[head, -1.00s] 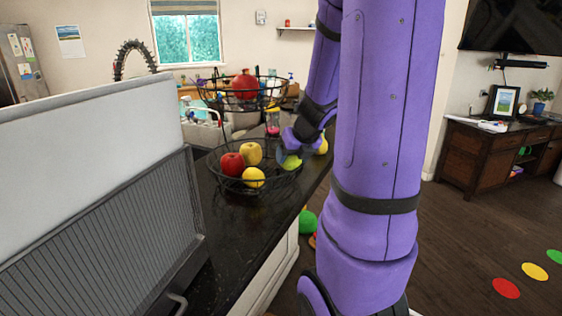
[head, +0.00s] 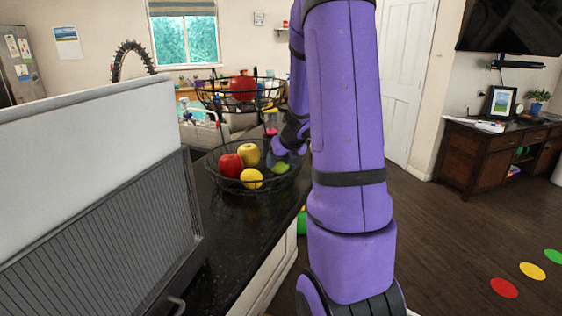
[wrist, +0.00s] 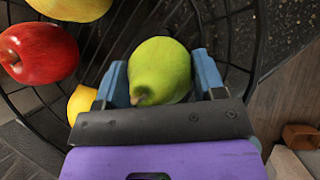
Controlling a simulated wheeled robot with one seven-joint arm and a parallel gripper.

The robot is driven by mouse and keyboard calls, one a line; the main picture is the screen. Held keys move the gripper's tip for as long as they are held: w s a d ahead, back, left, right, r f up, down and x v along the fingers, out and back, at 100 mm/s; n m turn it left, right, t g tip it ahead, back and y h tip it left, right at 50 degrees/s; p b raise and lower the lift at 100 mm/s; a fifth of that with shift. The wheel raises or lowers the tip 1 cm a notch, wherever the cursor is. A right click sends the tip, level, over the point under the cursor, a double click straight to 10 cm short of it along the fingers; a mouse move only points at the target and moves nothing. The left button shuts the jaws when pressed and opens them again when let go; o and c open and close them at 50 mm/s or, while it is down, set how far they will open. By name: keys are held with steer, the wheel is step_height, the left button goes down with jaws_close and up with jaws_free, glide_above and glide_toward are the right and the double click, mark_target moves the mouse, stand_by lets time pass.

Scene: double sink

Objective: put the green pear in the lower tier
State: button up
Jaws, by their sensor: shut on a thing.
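The green pear (wrist: 162,68) is between the blue fingers of my gripper (wrist: 160,80) in the wrist view, stem end toward the palm. My gripper is shut on it. In the head view the pear (head: 281,167) shows small at the right side of the lower tier (head: 215,181), a black wire basket on the dark counter. The pear is inside the basket's outline, low near its rim; whether it touches the wire I cannot tell. My arm hides part of the view right of the basket.
The lower tier also holds a red apple (head: 231,165), a yellowish apple (head: 249,154) and a yellow lemon-like fruit (head: 252,178). The upper wire tier (head: 215,103) with a red fruit (head: 243,87) stands above. A grey ribbed rack (head: 110,235) stands at the left.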

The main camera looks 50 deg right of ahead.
steer(key=o, duration=0.8)
steer(key=shift+f, duration=0.15)
steer(key=v, duration=1.2)
